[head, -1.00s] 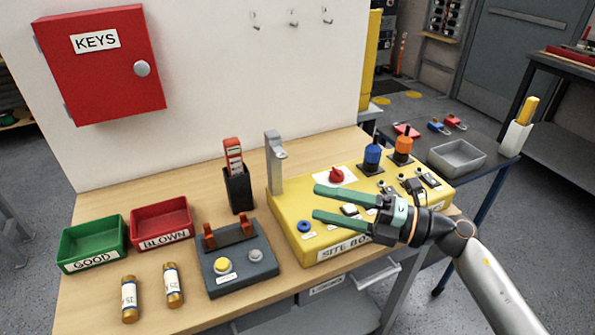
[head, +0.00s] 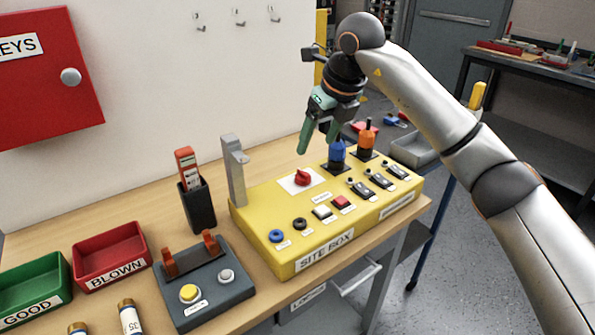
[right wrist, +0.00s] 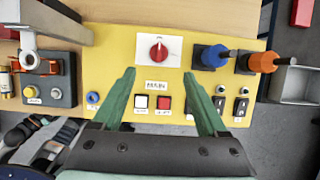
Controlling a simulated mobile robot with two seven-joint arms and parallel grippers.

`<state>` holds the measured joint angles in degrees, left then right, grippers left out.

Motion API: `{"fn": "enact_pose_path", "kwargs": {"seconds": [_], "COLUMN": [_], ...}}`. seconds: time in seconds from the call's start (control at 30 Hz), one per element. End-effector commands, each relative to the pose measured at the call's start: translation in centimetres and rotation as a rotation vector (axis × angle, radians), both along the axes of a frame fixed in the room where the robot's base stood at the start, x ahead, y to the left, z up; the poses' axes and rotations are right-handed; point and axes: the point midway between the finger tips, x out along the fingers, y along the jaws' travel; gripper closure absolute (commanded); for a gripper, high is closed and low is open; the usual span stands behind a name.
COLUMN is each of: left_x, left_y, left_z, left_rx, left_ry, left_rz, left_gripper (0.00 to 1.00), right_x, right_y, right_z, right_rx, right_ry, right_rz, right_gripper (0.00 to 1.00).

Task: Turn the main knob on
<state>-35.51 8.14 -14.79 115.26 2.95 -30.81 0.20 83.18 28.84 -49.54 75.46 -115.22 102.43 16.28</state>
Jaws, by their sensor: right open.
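The main knob (head: 302,178) is a red rotary knob on a white plate on top of the yellow site box (head: 262,212). In the right wrist view the knob (right wrist: 158,52) stands with its pointer line roughly upright in the picture. My right gripper (head: 316,146) is above the box, pointing down, behind and a little right of the knob in the head view. In the right wrist view its green fingers (right wrist: 158,75) are spread apart with nothing between them, and the knob lies beyond their tips. My left gripper is not in view.
Blue (head: 337,152) and orange (head: 367,138) plugs stand right of the knob. A grey upright bracket (head: 235,172) rises at the box's left. Switches and buttons line the box front. A grey fuse tester (head: 228,290) and red bin (head: 88,255) stand left on the table.

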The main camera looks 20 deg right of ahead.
Motion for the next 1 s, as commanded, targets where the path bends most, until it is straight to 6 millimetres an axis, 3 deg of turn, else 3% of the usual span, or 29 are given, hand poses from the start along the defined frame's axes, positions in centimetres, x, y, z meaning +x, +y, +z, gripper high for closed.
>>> {"fn": "enact_pose_path", "kwargs": {"seconds": [0.3,0.5,0.93,1.0], "left_x": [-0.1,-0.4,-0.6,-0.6], "left_y": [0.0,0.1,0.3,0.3], "left_z": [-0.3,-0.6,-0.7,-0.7], "left_rx": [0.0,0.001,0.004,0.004], "left_ry": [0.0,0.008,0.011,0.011], "left_rz": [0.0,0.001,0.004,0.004], "left_gripper": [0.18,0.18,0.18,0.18], "right_x": [2.3,3.3,3.8,3.8], "right_y": [1.0,1.4,1.6,1.6], "right_z": [-6.2,-8.8,-9.9,-9.9], "right_rx": [0.003,0.004,0.004,0.004], "right_ry": [0.004,0.002,-0.001,-0.001], "right_rz": [0.004,0.005,0.005,0.005], "right_gripper": [0.24,0.24,0.24,0.3]}}
